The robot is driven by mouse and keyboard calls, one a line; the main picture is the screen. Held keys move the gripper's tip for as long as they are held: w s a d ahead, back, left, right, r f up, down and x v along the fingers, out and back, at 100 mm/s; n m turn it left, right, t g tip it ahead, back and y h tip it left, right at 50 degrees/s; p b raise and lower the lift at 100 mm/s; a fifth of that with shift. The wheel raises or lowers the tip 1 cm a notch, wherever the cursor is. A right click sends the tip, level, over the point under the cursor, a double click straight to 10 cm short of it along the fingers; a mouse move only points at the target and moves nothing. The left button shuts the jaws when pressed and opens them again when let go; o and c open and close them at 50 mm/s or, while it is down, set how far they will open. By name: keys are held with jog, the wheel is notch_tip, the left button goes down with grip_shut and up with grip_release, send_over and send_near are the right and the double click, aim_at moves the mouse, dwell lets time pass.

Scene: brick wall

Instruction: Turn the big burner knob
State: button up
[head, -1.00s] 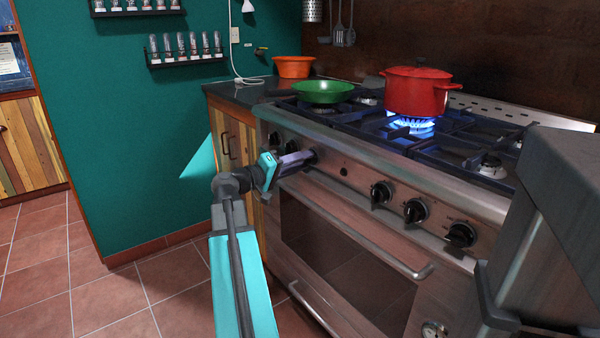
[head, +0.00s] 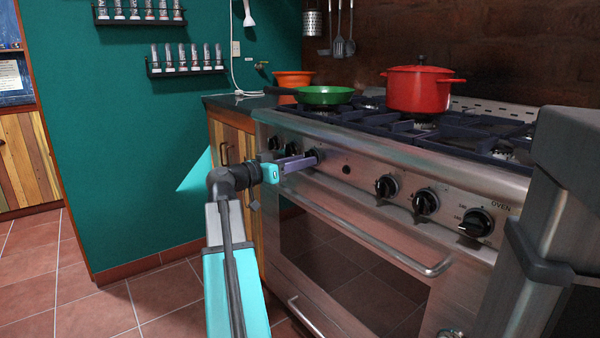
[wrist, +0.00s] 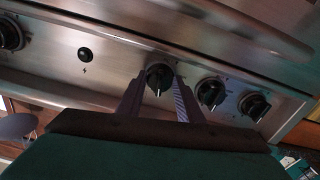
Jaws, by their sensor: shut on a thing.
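The burner knob (head: 314,156) is black and sits on the stove's steel front panel, left of a small black button. My gripper (head: 305,160) is at this knob, its two purple-grey fingers pointing at the panel. In the wrist view the knob (wrist: 159,77) sits between the fingers of my gripper (wrist: 158,92), its pointer toward the bottom of the picture. The gripper is shut on the knob. A red lidded pot (head: 418,90) stands on the stove (head: 345,225); no flame shows under it. In the head view the fingers partly hide the knob.
Two knobs (head: 283,146) are left of the held one, and several (head: 426,202) are to its right. The oven handle (head: 380,245) runs below the panel. The tiled floor (head: 100,300) at left is clear.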

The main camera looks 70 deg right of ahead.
jog(key=shift+w+d+m+b, duration=0.1)
jog(key=shift+d+m+b, duration=0.05)
jog(key=shift+m+b, duration=0.65)
jog(key=o, duration=1)
jog(key=shift+a, duration=0.2)
jog(key=p+v, duration=0.5)
jog(key=v, duration=0.8)
jog(key=shift+w+a+f, duration=0.1)
jog(key=shift+w+a, duration=0.05)
jog(key=shift+a, duration=0.05)
